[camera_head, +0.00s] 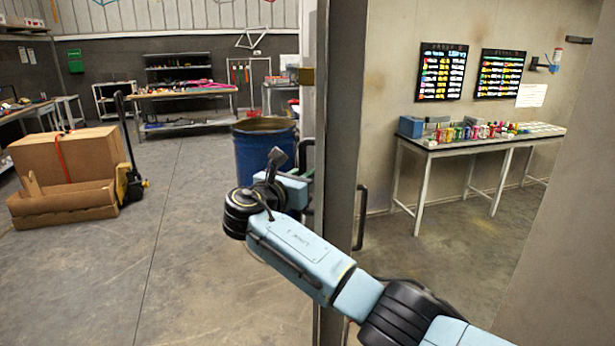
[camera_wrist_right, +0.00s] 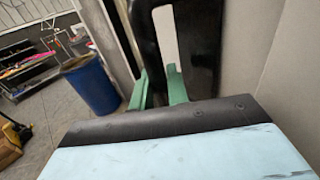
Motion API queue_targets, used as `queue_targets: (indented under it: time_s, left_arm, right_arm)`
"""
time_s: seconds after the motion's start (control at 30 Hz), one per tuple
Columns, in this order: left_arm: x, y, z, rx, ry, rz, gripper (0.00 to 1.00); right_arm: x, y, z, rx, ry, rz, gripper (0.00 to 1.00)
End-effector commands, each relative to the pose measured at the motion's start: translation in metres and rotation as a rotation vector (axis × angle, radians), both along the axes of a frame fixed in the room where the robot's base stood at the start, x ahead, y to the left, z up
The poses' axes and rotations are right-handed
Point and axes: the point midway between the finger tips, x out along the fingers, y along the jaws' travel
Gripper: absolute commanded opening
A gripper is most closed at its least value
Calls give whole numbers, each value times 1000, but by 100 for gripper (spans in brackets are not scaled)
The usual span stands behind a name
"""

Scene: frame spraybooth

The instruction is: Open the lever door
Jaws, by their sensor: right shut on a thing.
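The door (camera_head: 338,130) shows almost edge-on as a tall grey upright in the middle of the head view. A black handle (camera_head: 305,152) stands out on its left side, and a second black bar handle (camera_head: 361,215) shows on its right side. My right arm reaches across the door from the lower right. In the right wrist view my right gripper (camera_wrist_right: 158,90) has its green fingers shut around the black handle (camera_wrist_right: 147,45). In the head view the fingers are partly hidden by my wrist. My left gripper is out of view.
A blue drum (camera_head: 262,155) stands on the floor just beyond my right wrist. A pallet jack (camera_head: 130,180) and large cardboard box (camera_head: 65,155) are at the left. A table with paint pots (camera_head: 480,140) is on the right. The left-centre floor is clear.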

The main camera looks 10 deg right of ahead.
Motion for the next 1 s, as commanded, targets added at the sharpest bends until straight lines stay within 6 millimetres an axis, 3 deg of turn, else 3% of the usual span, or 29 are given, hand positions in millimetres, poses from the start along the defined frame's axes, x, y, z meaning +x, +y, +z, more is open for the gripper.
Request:
queue_targets:
  time_s: [0.03,0.13,0.17,0.3,0.77,1.0]
  left_arm:
    - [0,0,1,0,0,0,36]
    - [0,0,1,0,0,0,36]
    - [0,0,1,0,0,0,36]
    - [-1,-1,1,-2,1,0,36]
    - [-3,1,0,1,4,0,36]
    - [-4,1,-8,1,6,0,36]
  right_arm:
    - [1,-2,11,-7,-20,-4,0]
    - [1,0,11,-7,-20,0,0]
    - [1,1,11,-7,-20,1,19]
    - [1,2,9,-6,-17,3,35]
    - [-1,5,5,-4,-11,4,35]
    - [-28,31,3,-1,-12,7,35]
